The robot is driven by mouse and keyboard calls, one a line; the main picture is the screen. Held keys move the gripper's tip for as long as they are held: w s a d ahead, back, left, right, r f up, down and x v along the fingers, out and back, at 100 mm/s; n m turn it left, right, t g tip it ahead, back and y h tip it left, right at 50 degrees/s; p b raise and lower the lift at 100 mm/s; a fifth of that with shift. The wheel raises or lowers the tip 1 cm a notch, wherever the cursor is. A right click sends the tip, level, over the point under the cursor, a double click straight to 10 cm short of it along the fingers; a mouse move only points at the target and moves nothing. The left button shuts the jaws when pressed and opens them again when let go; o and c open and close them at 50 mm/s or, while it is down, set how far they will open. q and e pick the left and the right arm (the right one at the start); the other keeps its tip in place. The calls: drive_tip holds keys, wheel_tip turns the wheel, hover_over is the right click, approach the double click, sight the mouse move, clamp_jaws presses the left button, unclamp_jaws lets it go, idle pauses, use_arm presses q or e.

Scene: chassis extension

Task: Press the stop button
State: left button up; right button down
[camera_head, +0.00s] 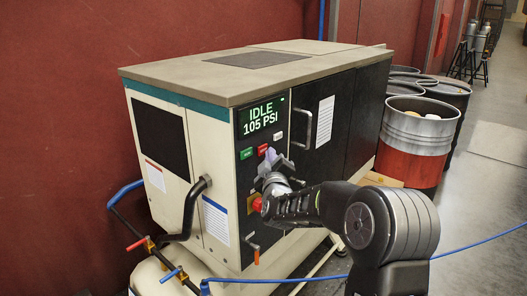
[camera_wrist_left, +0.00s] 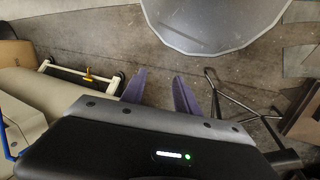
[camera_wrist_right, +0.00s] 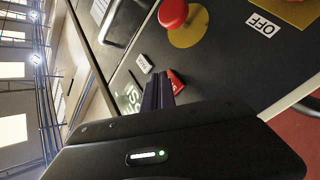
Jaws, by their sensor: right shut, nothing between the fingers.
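The compressor's black front panel carries a small red button (camera_head: 263,149), beside a green button (camera_head: 246,153). The red button also shows in the right wrist view (camera_wrist_right: 177,82), partly hidden by my fingers. The display (camera_head: 262,115) reads IDLE, 105 PSI. My right gripper (camera_head: 270,156) is shut and empty, its tips at the red button's lower edge. In the right wrist view the closed fingers (camera_wrist_right: 157,92) point at the panel next to it; I cannot tell if they touch. My left gripper (camera_wrist_left: 160,85) is open and empty, outside the head view.
A larger red mushroom knob (camera_head: 256,204) sits on a yellow plate below, close to my right wrist. A white button (camera_head: 278,136) and a door handle (camera_head: 301,127) are to the upper right. Drums (camera_head: 420,130) stand to the right. A blue hose (camera_head: 480,242) crosses the floor.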

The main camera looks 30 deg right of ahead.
drive_tip(key=shift+w+a, duration=0.15)
drive_tip(key=shift+w, duration=0.4)
idle(0.7)
drive_tip(key=shift+s, duration=0.1)
drive_tip(key=shift+s+d+b, duration=0.2)
drive_tip(key=shift+s+b, duration=0.15)
drive_tip(key=shift+s, duration=0.35)
drive_tip(key=shift+s, duration=0.1)
drive_tip(key=s, duration=0.2)
drive_tip(key=s+d+b, duration=0.1)
drive_tip(key=s, duration=0.1)
drive_tip(key=shift+s+d+b, duration=0.2)
drive_tip(key=shift+s+b, duration=0.1)
drive_tip(key=shift+s, duration=0.05)
idle(0.8)
